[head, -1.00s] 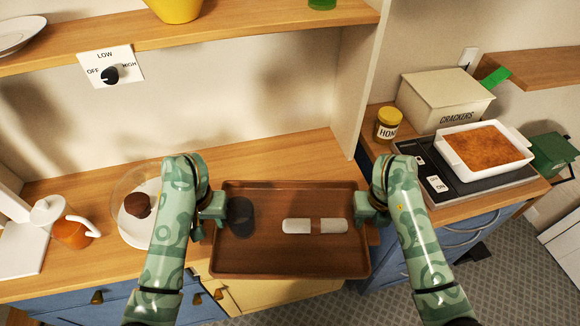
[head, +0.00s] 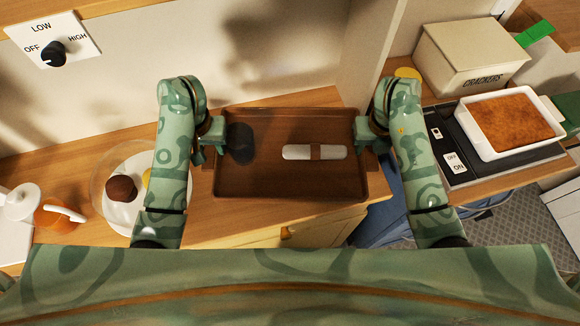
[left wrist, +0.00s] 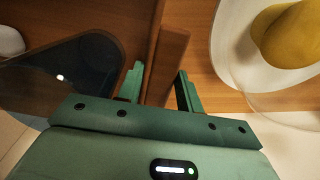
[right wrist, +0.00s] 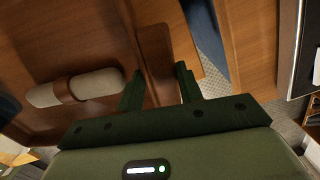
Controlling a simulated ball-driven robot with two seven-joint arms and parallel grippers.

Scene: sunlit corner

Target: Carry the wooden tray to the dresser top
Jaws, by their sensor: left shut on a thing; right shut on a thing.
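The brown wooden tray (head: 290,180) is level between my two grippers, over the wooden dresser top (head: 285,100). I cannot tell whether it touches that top. On the tray lie a dark, glossy oval thing (head: 240,142) at the left and a white roll with a brown band (head: 298,152) at the right. My left gripper (head: 211,138) is shut on the tray's left handle, seen between its fingers in the left wrist view (left wrist: 168,62). My right gripper (head: 366,140) is shut on the right handle, seen in the right wrist view (right wrist: 156,60).
A glass-covered white plate (head: 122,218) with food and an orange-filled jug (head: 52,218) stand left of the tray. An upright panel (head: 373,50) rises at the back right. Beyond it are a cracker box (head: 470,60) and a white baking dish (head: 545,128) on a hob.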

